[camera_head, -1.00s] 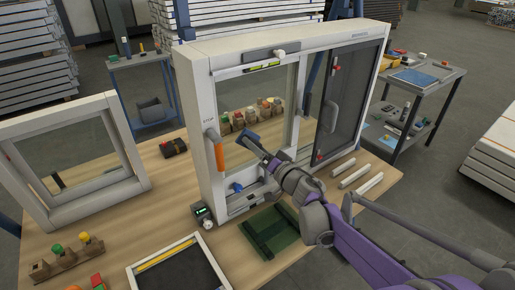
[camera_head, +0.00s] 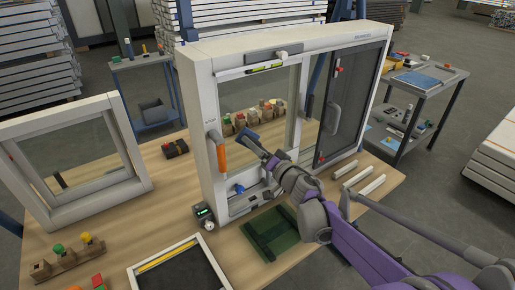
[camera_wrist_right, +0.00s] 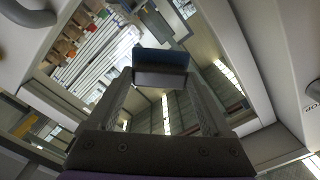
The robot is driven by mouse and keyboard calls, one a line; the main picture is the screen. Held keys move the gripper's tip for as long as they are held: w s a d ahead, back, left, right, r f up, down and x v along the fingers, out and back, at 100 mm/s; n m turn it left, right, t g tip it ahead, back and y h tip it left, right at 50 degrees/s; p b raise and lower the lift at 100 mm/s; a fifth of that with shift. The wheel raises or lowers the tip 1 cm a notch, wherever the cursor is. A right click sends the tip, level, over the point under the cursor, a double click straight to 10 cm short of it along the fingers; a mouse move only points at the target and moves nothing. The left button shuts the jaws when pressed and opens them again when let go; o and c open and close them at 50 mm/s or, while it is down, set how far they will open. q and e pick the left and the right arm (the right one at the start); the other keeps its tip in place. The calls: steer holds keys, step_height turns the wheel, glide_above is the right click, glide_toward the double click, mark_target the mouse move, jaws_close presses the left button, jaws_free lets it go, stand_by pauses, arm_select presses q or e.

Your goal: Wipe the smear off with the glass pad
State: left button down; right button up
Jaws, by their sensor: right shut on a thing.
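The glass pad (camera_head: 246,135), a small blue block with a paler side, is held between the fingers of my right gripper (camera_head: 266,154). In the right wrist view the pad (camera_wrist_right: 160,60) sits between the fingertips (camera_wrist_right: 160,84). It is in front of the lower part of the left glass pane (camera_head: 240,95) of the white upright frame. I cannot tell whether the pad touches the glass. I cannot make out a smear on the pane in either view. My left gripper is not in view.
An orange handle (camera_head: 222,158) sticks out on the left post, near the pad. A dark sliding panel (camera_head: 350,105) fills the right half. A loose white frame (camera_head: 75,160) stands left; a green mat (camera_head: 270,232) and white bars (camera_head: 362,180) lie on the bench.

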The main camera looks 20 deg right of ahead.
mark_target(259, 136)
steer(key=shift+w+a, duration=0.1)
steer(key=shift+w, duration=0.15)
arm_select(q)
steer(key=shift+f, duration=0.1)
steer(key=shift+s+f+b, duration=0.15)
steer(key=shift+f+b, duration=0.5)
arm_select(e)
steer(key=shift+w+d, duration=0.3)
steer(key=shift+d, duration=0.65)
steer(key=shift+w+d, duration=0.25)
steer(key=shift+d, duration=0.7)
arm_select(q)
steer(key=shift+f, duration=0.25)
arm_select(e)
steer(key=shift+w, duration=0.15)
steer(key=shift+a, duration=0.1)
arm_select(q)
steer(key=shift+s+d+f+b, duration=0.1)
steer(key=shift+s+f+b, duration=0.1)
steer(key=shift+b, duration=0.25)
arm_select(e)
steer(key=a, duration=0.2)
steer(key=s+a, duration=0.1)
steer(key=shift+s+a, duration=0.15)
steer(key=shift+a, duration=0.25)
